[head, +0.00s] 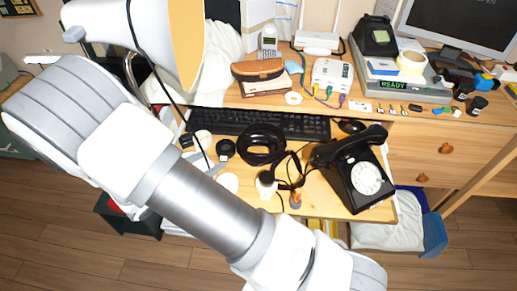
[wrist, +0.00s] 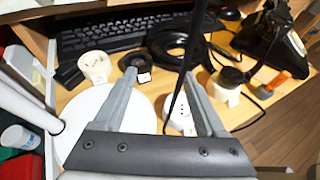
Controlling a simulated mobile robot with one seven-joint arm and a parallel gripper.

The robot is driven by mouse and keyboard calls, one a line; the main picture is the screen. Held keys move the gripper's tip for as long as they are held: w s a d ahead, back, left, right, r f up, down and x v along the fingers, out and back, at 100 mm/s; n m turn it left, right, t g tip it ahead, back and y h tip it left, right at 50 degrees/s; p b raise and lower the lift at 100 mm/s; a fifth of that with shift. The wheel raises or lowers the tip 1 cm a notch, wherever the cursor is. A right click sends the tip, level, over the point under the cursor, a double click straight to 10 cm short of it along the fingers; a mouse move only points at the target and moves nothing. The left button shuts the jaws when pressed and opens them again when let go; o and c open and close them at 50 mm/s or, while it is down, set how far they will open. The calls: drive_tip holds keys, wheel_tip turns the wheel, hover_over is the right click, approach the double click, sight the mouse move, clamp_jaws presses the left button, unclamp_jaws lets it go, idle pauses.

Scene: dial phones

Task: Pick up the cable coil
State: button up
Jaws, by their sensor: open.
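The cable coil (head: 262,143) is a black ring of cable lying on the wooden pull-out shelf, in front of the keyboard and left of the black dial phone (head: 355,180). In the wrist view the coil (wrist: 165,42) lies beyond the fingertips, with a thin dark cable crossing in front of it. My gripper (wrist: 162,77) is open, with nothing held between its grey fingers. The fingers are apart from the coil. In the head view my arm crosses the left and lower middle, and the gripper itself cannot be made out.
The black keyboard (head: 290,124) lies behind the coil, with the mouse (head: 350,126) to the right. In the wrist view a white disc (wrist: 105,125), a white cup-like piece (wrist: 94,66), a black round piece (wrist: 136,66) and an orange-tipped item (wrist: 278,79) surround the fingers.

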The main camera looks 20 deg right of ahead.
sight(245, 141)
drive_tip(key=b+x, duration=0.4)
drive_tip(key=x, duration=1.3)
drive_tip(key=shift+f, duration=0.2)
clamp_jaws()
